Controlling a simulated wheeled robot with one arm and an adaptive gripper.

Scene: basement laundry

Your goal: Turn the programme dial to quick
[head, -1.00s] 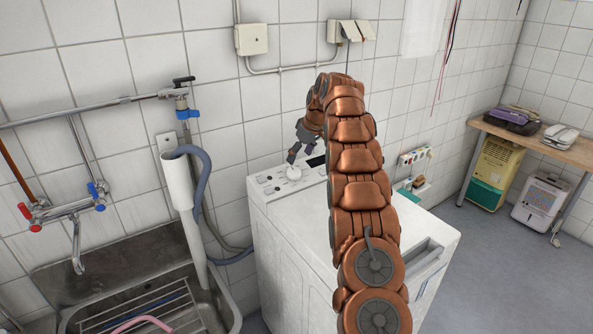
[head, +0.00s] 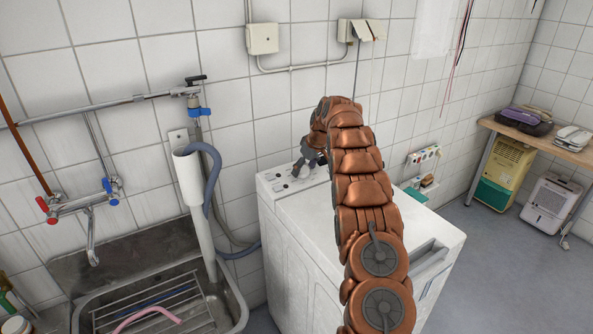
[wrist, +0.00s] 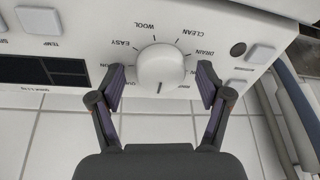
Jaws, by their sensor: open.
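The programme dial (wrist: 161,68) is a round white knob on the white washing machine's control panel (wrist: 85,30), centred in the wrist view. A dark mark on the dial points toward the bottom of that view. Printed words around it include EASY, WOOL, CLEAN and DRAIN; other labels near the fingers are partly hidden, and I cannot read them fully. My gripper (wrist: 161,88) is open, with one finger on each side of the dial. I cannot tell whether either finger touches it. In the head view my gripper (head: 311,162) is at the panel, largely hiding the dial.
Square buttons (wrist: 38,20) and a dark display (wrist: 44,71) flank the dial. The washing machine (head: 300,215) stands against the tiled wall. A steel sink (head: 235,300) with a white standpipe (head: 190,190) and grey hose (head: 213,180) is at left. Open floor lies at right.

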